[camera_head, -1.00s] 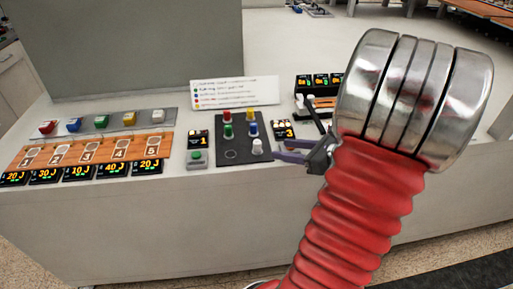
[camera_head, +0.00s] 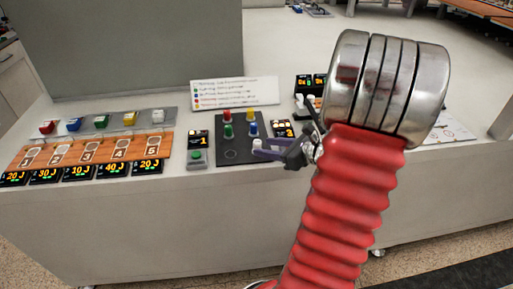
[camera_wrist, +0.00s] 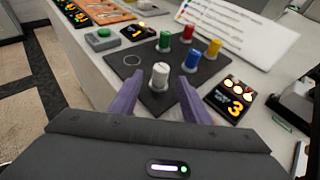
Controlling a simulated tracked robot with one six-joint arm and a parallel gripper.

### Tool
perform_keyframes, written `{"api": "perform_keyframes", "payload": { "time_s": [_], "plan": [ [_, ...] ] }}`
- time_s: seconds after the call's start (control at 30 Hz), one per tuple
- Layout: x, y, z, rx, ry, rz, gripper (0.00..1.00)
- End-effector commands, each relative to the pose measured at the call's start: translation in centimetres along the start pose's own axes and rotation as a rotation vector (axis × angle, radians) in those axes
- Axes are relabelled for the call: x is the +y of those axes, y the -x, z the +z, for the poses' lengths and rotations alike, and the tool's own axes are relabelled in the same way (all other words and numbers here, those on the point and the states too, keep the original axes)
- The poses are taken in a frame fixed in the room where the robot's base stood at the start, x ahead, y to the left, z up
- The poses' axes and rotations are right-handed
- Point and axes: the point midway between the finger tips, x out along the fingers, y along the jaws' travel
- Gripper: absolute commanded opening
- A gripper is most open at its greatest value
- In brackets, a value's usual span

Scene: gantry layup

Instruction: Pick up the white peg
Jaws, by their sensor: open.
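The white peg (camera_wrist: 160,76) stands upright on the dark board (camera_wrist: 144,94), at the edge nearest my gripper in the wrist view. In the head view the white peg (camera_head: 258,145) is partly hidden by a purple finger. My gripper (camera_wrist: 158,98) is open, with one purple finger on each side of the peg and the peg just ahead of or between the fingertips. I cannot tell whether either finger touches it. In the head view my gripper (camera_head: 268,148) reaches in from the right.
Blue, green, red and yellow pegs (camera_wrist: 193,60) stand close behind the white one. A display showing 3 (camera_wrist: 229,98) lies right of the board. A green button box (camera_head: 196,158) and a display showing 1 (camera_head: 198,139) are left. A white instruction card (camera_head: 235,92) is behind.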

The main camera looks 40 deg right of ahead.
Motion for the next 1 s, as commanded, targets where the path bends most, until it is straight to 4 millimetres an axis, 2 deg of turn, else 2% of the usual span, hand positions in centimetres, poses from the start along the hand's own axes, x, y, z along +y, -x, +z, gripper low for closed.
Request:
{"api": "perform_keyframes", "payload": {
  "time_s": [0.43,1.0],
  "plan": [
    [-0.1,-4.7,0.0,0.001,0.0,0.001,0.43],
    [-0.1,-5.0,0.0,0.0,0.0,-0.001,0.43]
  ]
}}
